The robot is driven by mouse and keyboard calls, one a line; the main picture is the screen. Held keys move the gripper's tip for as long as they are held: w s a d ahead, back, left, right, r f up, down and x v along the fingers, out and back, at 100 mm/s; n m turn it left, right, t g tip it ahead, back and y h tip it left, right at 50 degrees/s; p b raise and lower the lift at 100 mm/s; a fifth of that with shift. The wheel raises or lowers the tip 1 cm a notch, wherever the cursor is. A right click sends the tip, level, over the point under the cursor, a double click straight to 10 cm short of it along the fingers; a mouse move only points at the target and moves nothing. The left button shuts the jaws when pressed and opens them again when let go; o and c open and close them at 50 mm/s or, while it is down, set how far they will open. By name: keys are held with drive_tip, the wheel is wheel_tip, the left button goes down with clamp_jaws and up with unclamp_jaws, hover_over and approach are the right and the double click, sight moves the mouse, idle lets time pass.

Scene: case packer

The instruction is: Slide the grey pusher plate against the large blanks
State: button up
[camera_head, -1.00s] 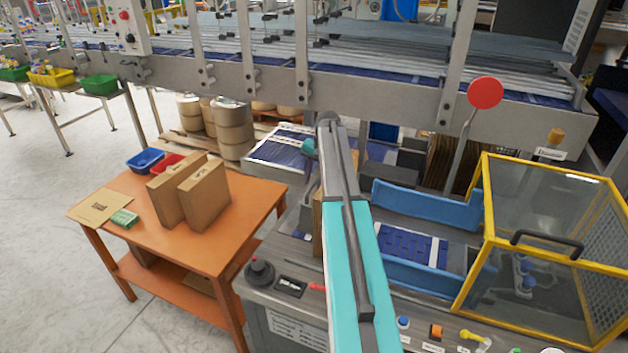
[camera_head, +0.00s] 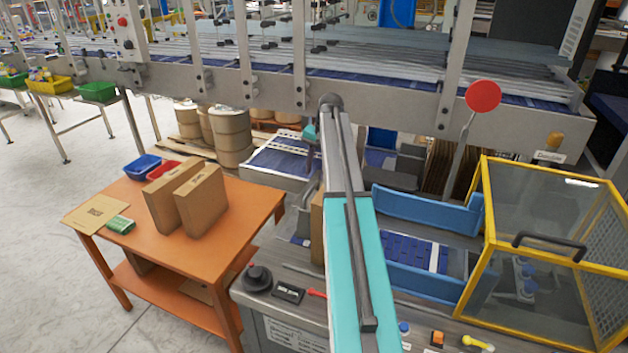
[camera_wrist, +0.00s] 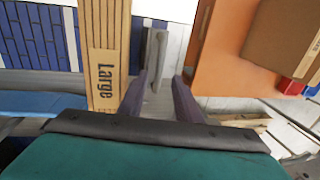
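In the wrist view, the large blanks (camera_wrist: 106,60) stand as a brown cardboard stack marked "Large", left of centre. The grey pusher plate (camera_wrist: 157,60) appears as a narrow upright grey piece to their right, with a small gap at its lower end. My gripper (camera_wrist: 160,82) is open, one dark finger on each side of the plate's lower end. I cannot tell whether either finger touches it.
An orange table (camera_head: 235,240) with brown boxes (camera_head: 188,198) stands to the left. Blue guide rails (camera_head: 425,208) and a yellow-framed guard (camera_head: 545,245) are to the right. A black knob (camera_head: 258,278) sits on the machine's front edge. A red round paddle (camera_head: 483,96) rises behind.

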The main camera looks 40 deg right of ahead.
wheel_tip(320, 180, up, 7)
drive_tip(key=s+b, duration=0.1)
drive_tip(key=shift+d+b, duration=0.3)
drive_tip(key=shift+s+f, duration=0.1)
drive_tip(key=shift+f, duration=0.05)
